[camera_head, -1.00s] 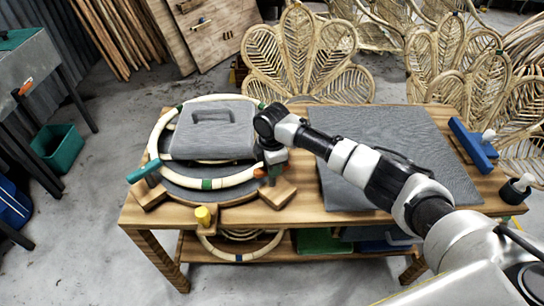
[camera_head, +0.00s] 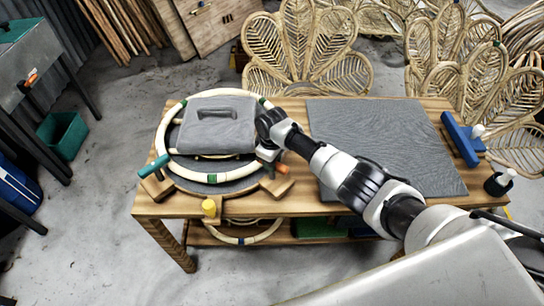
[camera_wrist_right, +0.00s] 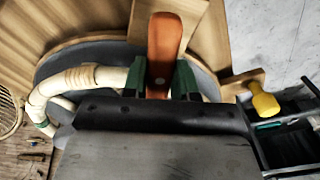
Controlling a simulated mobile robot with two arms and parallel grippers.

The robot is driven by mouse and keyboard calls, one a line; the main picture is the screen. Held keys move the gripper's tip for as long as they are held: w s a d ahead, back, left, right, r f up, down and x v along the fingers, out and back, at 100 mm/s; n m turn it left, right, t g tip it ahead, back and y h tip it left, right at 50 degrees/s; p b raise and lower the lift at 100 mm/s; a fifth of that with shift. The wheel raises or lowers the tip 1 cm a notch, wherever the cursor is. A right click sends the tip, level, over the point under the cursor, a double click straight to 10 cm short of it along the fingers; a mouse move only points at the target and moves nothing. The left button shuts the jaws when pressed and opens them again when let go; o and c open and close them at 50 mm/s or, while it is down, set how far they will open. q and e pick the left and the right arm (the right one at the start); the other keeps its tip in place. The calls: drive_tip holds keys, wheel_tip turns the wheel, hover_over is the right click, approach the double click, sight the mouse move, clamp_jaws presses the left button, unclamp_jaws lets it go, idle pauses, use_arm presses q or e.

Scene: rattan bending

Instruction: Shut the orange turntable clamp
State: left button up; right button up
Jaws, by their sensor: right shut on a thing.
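The orange clamp (camera_head: 283,168) sits at the right front edge of the round grey turntable (camera_head: 243,185), and its orange lever points outward to the right. The lever also shows upright in the right wrist view (camera_wrist_right: 164,42). My right gripper (camera_head: 268,157) is at this clamp, its green fingertips (camera_wrist_right: 160,82) on either side of the lever's lower part, shut on it. The clamp's base is partly hidden by the gripper. My left gripper is not in view.
A teal clamp lever (camera_head: 153,166) stands at the turntable's left and a yellow knob (camera_head: 210,207) at its front. A dark grey mat (camera_head: 390,135) covers the table's right part. A blue tool (camera_head: 461,138) and a dark pot (camera_head: 498,184) stand at the right edge.

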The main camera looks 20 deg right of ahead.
drive_tip(key=shift+m+p, duration=0.5)
drive_tip(key=shift+m, duration=0.6)
drive_tip(key=o, duration=0.9)
wheel_tip(320, 180, up, 11)
drive_tip(key=shift+f, duration=0.1)
